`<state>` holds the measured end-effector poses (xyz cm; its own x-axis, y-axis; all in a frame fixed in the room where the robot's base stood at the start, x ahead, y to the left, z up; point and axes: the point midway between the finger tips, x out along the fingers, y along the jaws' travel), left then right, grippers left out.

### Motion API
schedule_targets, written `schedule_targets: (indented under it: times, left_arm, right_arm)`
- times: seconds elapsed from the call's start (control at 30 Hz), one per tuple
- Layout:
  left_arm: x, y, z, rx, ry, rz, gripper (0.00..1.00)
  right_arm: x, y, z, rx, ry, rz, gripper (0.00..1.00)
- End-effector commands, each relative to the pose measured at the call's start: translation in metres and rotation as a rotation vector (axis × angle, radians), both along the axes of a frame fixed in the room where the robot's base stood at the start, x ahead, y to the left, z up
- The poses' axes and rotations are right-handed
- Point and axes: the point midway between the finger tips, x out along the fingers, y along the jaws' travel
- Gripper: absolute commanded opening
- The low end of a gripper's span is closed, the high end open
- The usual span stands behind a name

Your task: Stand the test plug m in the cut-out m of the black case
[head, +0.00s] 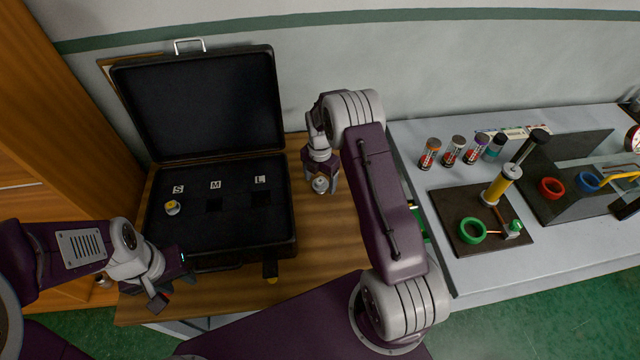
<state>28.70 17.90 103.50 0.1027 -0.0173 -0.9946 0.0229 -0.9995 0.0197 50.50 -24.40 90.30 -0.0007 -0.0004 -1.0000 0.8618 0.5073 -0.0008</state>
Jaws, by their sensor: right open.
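The black case (282,222) lies open on the wooden table, lid up at the back. Its foam has cut-outs labelled S, M and L. The cut-out m (214,206) is a dark, empty square. A small plug with a yellow band (172,208) stands in the S cut-out. A small silvery plug, apparently the test plug m (320,184), is at my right gripper (321,187), right of the case. The gripper is open around or just above it; contact cannot be told. My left gripper (160,298) is low at the case's front-left corner; its jaw opening is unclear.
The case's raised lid (200,100) stands behind the foam. Wooden table (310,240) shows to the right of the case. A grey bench (440,200) farther right carries several small canisters, a dark board with a yellow cylinder, and coloured rings.

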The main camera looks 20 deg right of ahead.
Motion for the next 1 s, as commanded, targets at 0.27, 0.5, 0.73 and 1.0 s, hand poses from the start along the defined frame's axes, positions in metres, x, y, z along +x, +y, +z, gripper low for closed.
schedule_targets:
  times: [0.27,0.5,0.73,1.0]
  left_arm:
    - [0.0,0.0,-0.001,0.0,0.0,0.0,0.36]
    - [0.0,0.0,0.0,0.0,0.0,0.0,0.36]
    - [0.0,0.0,-0.002,0.0,0.0,0.0,0.36]
    - [0.0,0.0,-0.013,0.0,0.0,0.0,0.36]
  right_arm:
    - [0.0,0.0,0.0,0.0,0.0,0.0,0.46]
    - [0.0,0.0,0.0,0.0,0.0,0.0,0.0]
    - [0.001,0.0,0.005,0.0,-0.001,0.0,0.0]
    - [-0.005,-0.004,0.045,-0.001,-0.003,-0.002,0.0]
